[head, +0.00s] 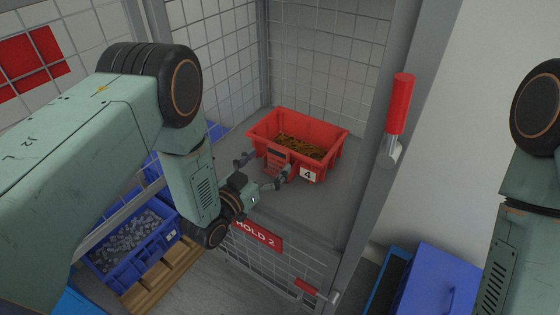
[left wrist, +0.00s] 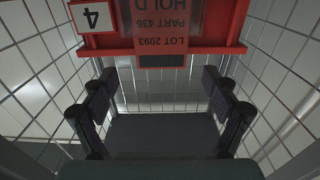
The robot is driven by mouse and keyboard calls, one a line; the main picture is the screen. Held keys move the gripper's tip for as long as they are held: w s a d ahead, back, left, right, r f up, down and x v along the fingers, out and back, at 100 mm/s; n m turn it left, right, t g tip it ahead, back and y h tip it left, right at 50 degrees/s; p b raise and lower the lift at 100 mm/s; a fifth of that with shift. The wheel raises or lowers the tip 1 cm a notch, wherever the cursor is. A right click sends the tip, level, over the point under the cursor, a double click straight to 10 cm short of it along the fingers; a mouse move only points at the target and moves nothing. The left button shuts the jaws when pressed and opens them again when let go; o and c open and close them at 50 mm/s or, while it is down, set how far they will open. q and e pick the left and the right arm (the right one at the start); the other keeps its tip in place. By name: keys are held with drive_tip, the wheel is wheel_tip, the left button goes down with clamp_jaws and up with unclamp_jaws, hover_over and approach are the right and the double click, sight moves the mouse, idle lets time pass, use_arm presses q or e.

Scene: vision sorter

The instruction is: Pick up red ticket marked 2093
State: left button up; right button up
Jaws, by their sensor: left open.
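The red ticket (left wrist: 165,18) shows upside down in the left wrist view, reading LOT 2093, PART 436 and HOLD. It is on the front of a red crate (head: 325,147), left of a white plate marked 4 (head: 308,174). In the head view the ticket (head: 278,161) is small and partly behind the gripper. My left gripper (head: 262,172) is open in front of the ticket. In the left wrist view its fingers (left wrist: 157,93) are spread wide with nothing between them, and the ticket's lower edge lies above the gap. My right gripper is out of view.
The crate holds brownish parts and stands on a grey shelf (head: 325,207) inside a wire-mesh cage. A HOLD 2 sign (head: 257,236) is on the front. A post with a red handle (head: 401,104) stands at right. Blue bins (head: 130,240) are at lower left.

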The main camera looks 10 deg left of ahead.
sight(277, 153)
use_arm(q)
drive_tip(key=x, duration=0.2)
drive_tip(key=shift+w+f+b, duration=0.2)
drive_tip(key=shift+w+b, duration=0.1)
drive_tip(key=shift+b, duration=0.05)
drive_tip(key=shift+w+d+r, duration=0.15)
drive_tip(key=shift+w+d, duration=0.05)
drive_tip(key=shift+w, duration=0.15)
drive_tip(key=c, duration=1)
